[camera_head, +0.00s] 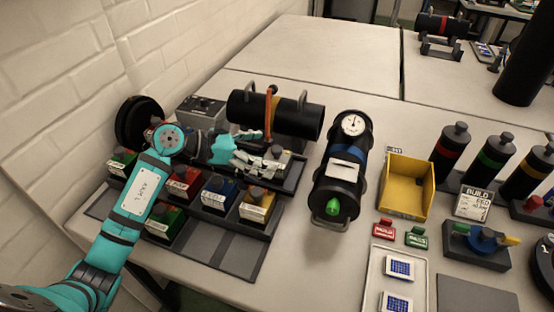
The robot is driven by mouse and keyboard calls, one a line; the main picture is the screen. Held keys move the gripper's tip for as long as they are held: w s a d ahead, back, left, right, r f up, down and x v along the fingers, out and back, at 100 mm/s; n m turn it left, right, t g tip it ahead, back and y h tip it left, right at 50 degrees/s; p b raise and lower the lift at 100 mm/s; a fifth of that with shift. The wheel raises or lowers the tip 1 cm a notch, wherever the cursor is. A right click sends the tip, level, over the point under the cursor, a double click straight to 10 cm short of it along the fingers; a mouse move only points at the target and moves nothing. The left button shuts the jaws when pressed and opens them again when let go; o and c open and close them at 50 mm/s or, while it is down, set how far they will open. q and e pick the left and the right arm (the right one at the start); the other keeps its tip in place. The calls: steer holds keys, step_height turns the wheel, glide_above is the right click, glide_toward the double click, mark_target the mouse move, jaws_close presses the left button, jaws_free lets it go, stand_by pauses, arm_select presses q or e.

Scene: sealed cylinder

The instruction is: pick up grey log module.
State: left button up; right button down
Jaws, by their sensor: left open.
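My left gripper (268,161) is open, its fingers pointing right over the back row of the dark module rack (225,255). A grey module (281,158), probably the grey log module, sits at the right end of that row, at the fingertips. It is partly hidden by the fingers, and I cannot tell whether they touch it. Red (180,185), blue (219,194), yellow (257,205) and green (163,222) modules with white labels sit in the rack nearer the front. My right gripper is not in view.
A black cylinder with handles (300,119) lies behind the rack. Another with a gauge (342,165) lies to the right. A yellow bin (407,187) and several black canisters (490,155) stand further right. The back of the table (330,55) is clear.

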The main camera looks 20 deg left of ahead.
mark_target(291, 155)
arm_select(q)
steer(key=x, duration=0.3)
steer(key=shift+w+d, duration=0.15)
steer(key=shift+d, duration=0.05)
steer(key=p+x, duration=0.1)
steer(key=x, duration=0.3)
steer(key=shift+w+d+f+p, duration=0.2)
steer(key=shift+w+p, duration=0.1)
steer(key=shift+p, duration=0.1)
steer(key=c, duration=1.8)
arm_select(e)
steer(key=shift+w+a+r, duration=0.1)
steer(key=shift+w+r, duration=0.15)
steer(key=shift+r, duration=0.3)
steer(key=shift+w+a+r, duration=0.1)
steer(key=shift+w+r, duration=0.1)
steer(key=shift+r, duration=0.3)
arm_select(q)
steer(key=shift+c, duration=0.4)
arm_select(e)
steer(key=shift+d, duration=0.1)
